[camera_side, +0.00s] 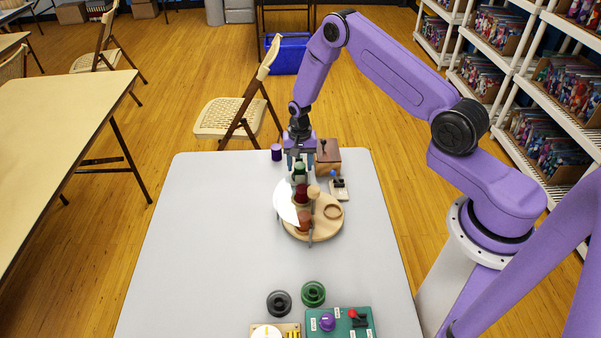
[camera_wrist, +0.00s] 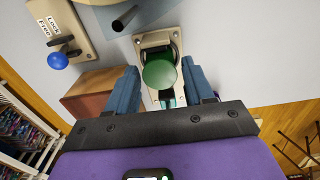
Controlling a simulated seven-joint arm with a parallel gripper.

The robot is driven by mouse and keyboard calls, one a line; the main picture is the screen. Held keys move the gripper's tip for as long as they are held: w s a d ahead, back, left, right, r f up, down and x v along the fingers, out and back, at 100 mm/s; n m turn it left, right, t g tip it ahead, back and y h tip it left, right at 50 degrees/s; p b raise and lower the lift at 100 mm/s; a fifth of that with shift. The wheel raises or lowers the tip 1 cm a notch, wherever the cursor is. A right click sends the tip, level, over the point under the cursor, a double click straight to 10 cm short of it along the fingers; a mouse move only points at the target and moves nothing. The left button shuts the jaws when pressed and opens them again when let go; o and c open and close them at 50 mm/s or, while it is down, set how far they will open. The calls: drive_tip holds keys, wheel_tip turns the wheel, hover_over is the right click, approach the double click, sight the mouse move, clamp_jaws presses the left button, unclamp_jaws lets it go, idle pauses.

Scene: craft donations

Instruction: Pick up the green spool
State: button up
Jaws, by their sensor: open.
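A green, round-topped piece (camera_wrist: 160,71) shows in the wrist view on a small beige plate (camera_wrist: 150,40), between my two blue fingers. I take it for the green spool, but its lower part is hidden. In the side view it shows as a green piece (camera_side: 299,173) just below my gripper (camera_side: 300,164). My gripper is open, with a finger on either side of the green piece; it also shows in the wrist view (camera_wrist: 160,66). I cannot tell whether either finger touches. A dark green ring-like piece (camera_side: 313,293) lies at the table's near side.
A brown box (camera_side: 328,150) stands right of my gripper, with a blue-knobbed plate (camera_side: 339,187) nearer. A round wooden board (camera_side: 325,226) with reddish-brown pieces is close in front. A purple cylinder (camera_side: 276,152) stands left. The table's left side (camera_side: 205,230) is clear.

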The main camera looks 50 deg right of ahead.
sight(300, 165)
drive_tip(key=c, duration=0.6)
drive_tip(key=shift+r, duration=3.75)
